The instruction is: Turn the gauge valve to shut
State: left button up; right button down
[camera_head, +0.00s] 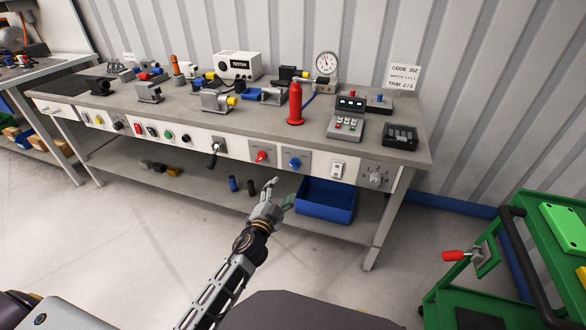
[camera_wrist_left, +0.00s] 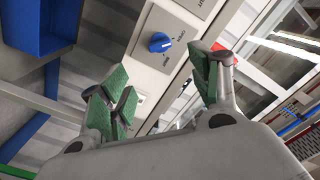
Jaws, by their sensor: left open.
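A blue knob (camera_head: 294,163) sits on a grey plate in the bench's front panel, right of a red knob (camera_head: 262,156).
A blue bin (camera_head: 326,213) stands on the lower shelf right of my left gripper. A black lever (camera_head: 213,155) juts from the panel to the left. A red fire extinguisher (camera_head: 295,104) stands on the bench top (camera_head: 270,122). A green cart (camera_head: 515,235) is at right.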

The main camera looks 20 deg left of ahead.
pick_arm(q)
send_near(293, 167)
jog(key=shift+w, duration=1.9)
jog(key=shift+w+b, duration=0.4)
jog(key=shift+w, duration=0.85)
jog(key=shift+w+d+f, duration=0.1)
jog(key=shift+w, duration=1.55)
jog(key=shift+w+b, duration=0.15)
jog(key=shift+b, duration=0.15)
pick_arm(e)
jog(key=shift+w+a+r, duration=0.1)
jog(key=shift+a+r, duration=0.1)
jog(key=shift+r, duration=0.75)
pick_arm(q)
jog(key=c, duration=1)
jog(key=shift+c, duration=0.2)
